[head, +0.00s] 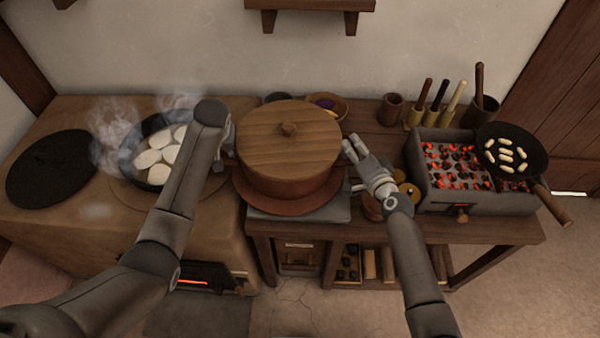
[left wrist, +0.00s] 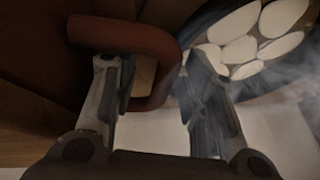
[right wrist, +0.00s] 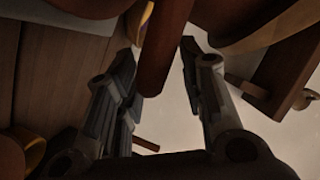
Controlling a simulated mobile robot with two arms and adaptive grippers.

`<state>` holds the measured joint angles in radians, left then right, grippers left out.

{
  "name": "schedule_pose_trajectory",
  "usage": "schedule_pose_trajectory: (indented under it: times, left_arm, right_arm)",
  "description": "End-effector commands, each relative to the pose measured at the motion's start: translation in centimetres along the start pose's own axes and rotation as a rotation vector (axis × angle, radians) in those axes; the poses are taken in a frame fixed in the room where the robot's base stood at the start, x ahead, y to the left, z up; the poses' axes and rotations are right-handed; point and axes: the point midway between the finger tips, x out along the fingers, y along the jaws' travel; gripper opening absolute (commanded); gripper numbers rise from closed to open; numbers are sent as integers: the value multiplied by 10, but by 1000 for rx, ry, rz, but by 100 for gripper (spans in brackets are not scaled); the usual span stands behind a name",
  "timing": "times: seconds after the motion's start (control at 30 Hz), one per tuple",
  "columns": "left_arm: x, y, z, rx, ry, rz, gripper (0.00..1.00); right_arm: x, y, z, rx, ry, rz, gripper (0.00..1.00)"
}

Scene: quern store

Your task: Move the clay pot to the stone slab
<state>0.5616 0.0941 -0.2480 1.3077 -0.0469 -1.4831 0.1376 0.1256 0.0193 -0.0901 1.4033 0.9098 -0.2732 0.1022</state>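The clay pot (head: 262,182) has a round wooden lid (head: 290,140) and a handle on each side. In the head view it is directly over a reddish-brown round base and the grey stone slab (head: 298,214); whether it rests there is hidden. My left gripper (head: 226,148), partly hidden by its arm, is at the pot's left side. In the left wrist view its spread fingers are around the left handle (left wrist: 165,70), with a gap. My right gripper (head: 352,165) is at the right side. In the right wrist view its fingers are apart, with the right handle (right wrist: 165,45) between them.
A steaming pan (head: 155,155) of white slices and a black round lid (head: 52,168) are on the clay stove at left. A glowing brazier (head: 430,185) with a skillet (head: 512,135) stands right. Small pots crowd close to my right gripper. Bowls stand behind the pot.

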Motion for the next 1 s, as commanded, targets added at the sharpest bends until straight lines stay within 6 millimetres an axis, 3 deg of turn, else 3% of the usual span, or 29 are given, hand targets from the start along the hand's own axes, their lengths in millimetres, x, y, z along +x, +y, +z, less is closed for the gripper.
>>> schedule_pose_trajectory:
  times: [0.27, 0.7, 1.0]
  left_arm:
    - [-15, -1, -2, -2, 6, 0, 41]
    - [-96, 0, -1, 0, 5, 2, 41]
    - [-120, 0, 0, 0, 1, 1, 41]
  right_arm:
    - [0, 1, 0, -1, 1, 2, 37]
    - [0, 2, -1, -1, 1, 3, 37]
    - [-3, 2, 0, 0, 1, 3, 37]
